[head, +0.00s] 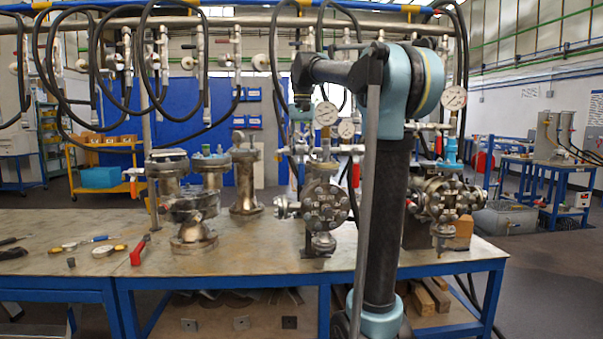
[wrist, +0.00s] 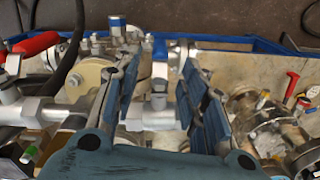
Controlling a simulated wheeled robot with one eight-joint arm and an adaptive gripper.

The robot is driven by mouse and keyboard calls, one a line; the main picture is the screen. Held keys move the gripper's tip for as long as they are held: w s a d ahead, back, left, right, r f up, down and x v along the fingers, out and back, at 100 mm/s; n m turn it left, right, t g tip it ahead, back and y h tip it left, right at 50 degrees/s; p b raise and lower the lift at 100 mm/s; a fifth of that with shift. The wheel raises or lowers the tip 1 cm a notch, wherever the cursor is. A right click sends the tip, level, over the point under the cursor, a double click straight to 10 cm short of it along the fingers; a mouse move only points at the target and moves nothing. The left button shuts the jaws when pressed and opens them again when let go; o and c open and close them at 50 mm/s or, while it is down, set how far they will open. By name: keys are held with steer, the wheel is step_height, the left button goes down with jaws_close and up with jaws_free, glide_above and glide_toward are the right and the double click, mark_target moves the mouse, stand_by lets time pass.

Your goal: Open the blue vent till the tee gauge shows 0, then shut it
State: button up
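My gripper (wrist: 165,92) is open in the wrist view, its two blue-padded fingers apart on either side of a silver fitting (wrist: 158,75). I cannot tell whether they touch it. In the head view my gripper (head: 302,101) hangs above the middle flanged vessel (head: 325,203). A large white dial gauge (head: 326,113) and a smaller gauge (head: 346,129) stand above this vessel. Another gauge (head: 454,97) stands over the right vessel (head: 442,200). The readings are too small to make out, and which is the tee gauge is unclear. I cannot clearly pick out the blue vent's handle.
Several flanged vessels (head: 193,215) stand left of centre. Black hoses (head: 150,60) hang overhead. In the wrist view a red handle (wrist: 35,45) sits left of the fingers.

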mark_target(301, 169)
step_height(301, 169, down, 8)
stand_by(0.4)
steer(key=shift+c, duration=0.3)
steer(key=shift+a, duration=0.1)
jaws_close()
